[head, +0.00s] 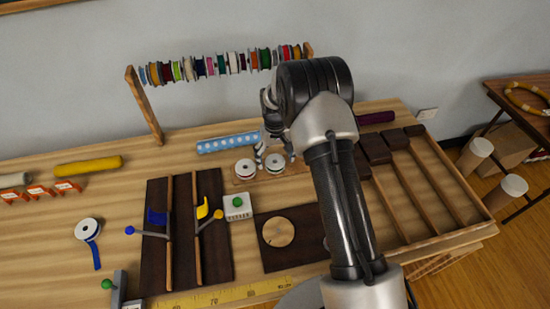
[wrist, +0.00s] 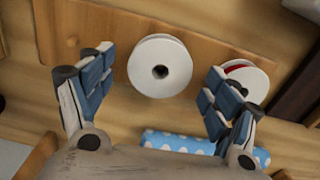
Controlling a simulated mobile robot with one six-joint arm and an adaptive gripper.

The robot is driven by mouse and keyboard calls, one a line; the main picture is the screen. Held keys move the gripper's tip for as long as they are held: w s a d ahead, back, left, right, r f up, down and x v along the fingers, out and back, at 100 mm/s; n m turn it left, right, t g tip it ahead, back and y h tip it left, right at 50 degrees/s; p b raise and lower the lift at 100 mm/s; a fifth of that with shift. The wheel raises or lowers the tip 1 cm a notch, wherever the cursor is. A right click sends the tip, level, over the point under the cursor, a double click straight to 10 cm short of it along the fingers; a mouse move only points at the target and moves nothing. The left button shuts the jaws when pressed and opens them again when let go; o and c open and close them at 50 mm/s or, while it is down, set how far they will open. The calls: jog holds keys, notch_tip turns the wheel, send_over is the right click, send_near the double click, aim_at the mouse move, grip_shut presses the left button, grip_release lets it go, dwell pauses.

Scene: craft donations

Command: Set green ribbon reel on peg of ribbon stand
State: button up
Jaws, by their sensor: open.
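My gripper (head: 272,145) is open at the back of the table, over a pale wooden board that may be the ribbon stand (wrist: 85,35). In the wrist view its fingers (wrist: 160,75) are spread on either side of a white-flanged reel (wrist: 160,50) with a dark centre hole, which also shows in the head view (head: 275,164). The flange hides its ribbon colour, so I cannot tell whether it is the green reel. A second white reel with red ribbon (wrist: 236,75) sits beside it on the board, left of it in the head view (head: 245,169).
A blue dotted roll (head: 228,143) lies behind the board. A rod of many coloured reels (head: 220,65) hangs above.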

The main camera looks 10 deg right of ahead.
notch_tip(320, 180, up, 12)
jog(key=shift+f, duration=0.25)
jog(key=shift+s+f, duration=0.1)
dwell(0.5)
